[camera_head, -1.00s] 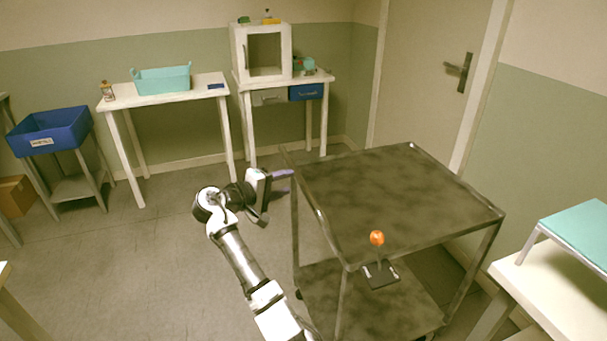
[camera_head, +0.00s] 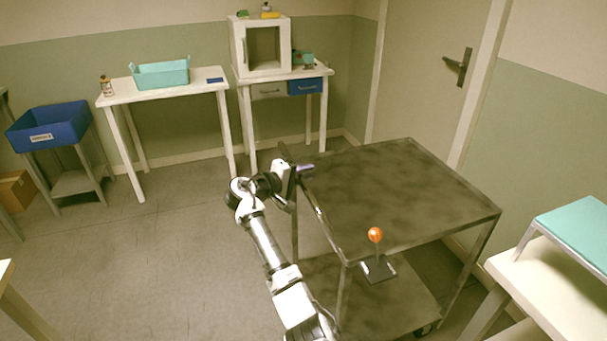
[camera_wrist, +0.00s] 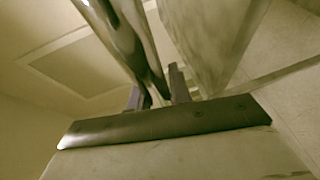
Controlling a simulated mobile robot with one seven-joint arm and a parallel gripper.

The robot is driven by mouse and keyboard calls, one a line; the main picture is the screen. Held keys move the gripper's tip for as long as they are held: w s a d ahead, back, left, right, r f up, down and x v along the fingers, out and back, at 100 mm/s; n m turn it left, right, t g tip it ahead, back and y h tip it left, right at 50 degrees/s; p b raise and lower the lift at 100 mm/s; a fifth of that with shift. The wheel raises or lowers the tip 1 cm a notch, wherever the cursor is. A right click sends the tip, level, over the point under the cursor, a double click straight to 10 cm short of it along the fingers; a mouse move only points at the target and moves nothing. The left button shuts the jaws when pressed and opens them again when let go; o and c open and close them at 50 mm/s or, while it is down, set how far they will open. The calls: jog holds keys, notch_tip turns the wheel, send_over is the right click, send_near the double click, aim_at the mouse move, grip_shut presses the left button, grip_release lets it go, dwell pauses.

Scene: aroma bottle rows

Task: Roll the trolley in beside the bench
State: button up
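The trolley (camera_head: 425,190) is a dark, mottled metal frame with a top shelf and a lower shelf, standing right of centre in the head view. My gripper (camera_head: 304,168) is at the upright rail on the trolley's left end. In the wrist view my gripper's two fingers (camera_wrist: 158,92) stand on either side of a shiny metal bar (camera_wrist: 120,35), which runs between them. I cannot tell whether they press on it. One finger is hidden in the head view. A white bench (camera_head: 545,280) with a teal-topped stand is at the lower right.
An orange ball on a stem with a dark base (camera_head: 375,236) shows at the trolley's near side. A white table (camera_head: 125,97) with a teal bin and a white table with a cabinet (camera_head: 262,48) stand along the back wall. Open floor (camera_head: 180,240) lies left of the trolley.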

grip_shut()
